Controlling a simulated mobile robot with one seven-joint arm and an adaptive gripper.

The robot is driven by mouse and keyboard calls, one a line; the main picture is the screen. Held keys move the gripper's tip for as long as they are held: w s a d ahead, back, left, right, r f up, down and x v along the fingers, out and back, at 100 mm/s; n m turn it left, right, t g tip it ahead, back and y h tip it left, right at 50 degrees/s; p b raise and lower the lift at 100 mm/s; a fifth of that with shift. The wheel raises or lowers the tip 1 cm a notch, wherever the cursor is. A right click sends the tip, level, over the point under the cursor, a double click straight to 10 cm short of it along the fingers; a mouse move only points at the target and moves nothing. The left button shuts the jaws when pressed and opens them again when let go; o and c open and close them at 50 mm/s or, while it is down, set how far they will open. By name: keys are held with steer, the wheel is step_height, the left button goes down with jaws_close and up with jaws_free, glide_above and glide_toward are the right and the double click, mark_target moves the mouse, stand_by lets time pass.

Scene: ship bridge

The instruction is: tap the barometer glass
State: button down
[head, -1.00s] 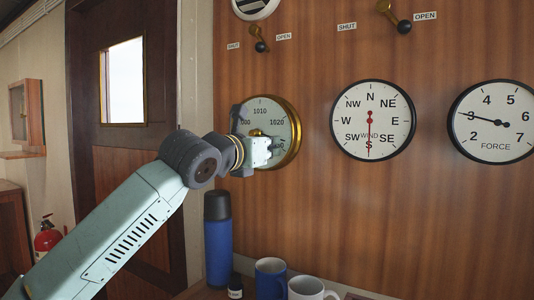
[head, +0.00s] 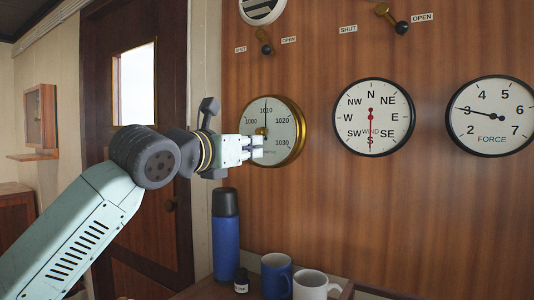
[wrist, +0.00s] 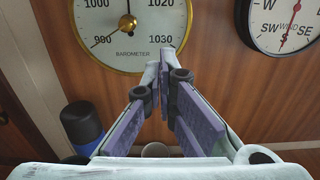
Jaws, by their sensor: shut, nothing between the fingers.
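The barometer (head: 284,128) is a round white dial with a brass rim, mounted on the wooden wall. In the wrist view the barometer (wrist: 125,38) fills the top left, with its name printed below the centre. My gripper (head: 259,147) is shut and empty, in front of the dial's lower left part. In the wrist view its closed fingertips (wrist: 162,62) overlap the rim at the lower right of the dial. I cannot tell whether they touch the glass or stand short of it. Part of the dial's lower left is hidden by my gripper in the head view.
A wind dial (head: 355,130) and a force dial (head: 480,130) hang to the right. A blue flask (head: 226,240), a small dark bottle (head: 241,281), a blue mug (head: 276,278) and a white mug (head: 310,287) stand below. A wooden door (head: 140,190) is at left.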

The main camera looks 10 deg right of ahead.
steer(key=v, duration=0.4)
steer(key=shift+s+r+b, duration=0.2)
steer(key=shift+s+b, duration=0.05)
steer(key=shift+b, duration=0.1)
stand_by(0.3)
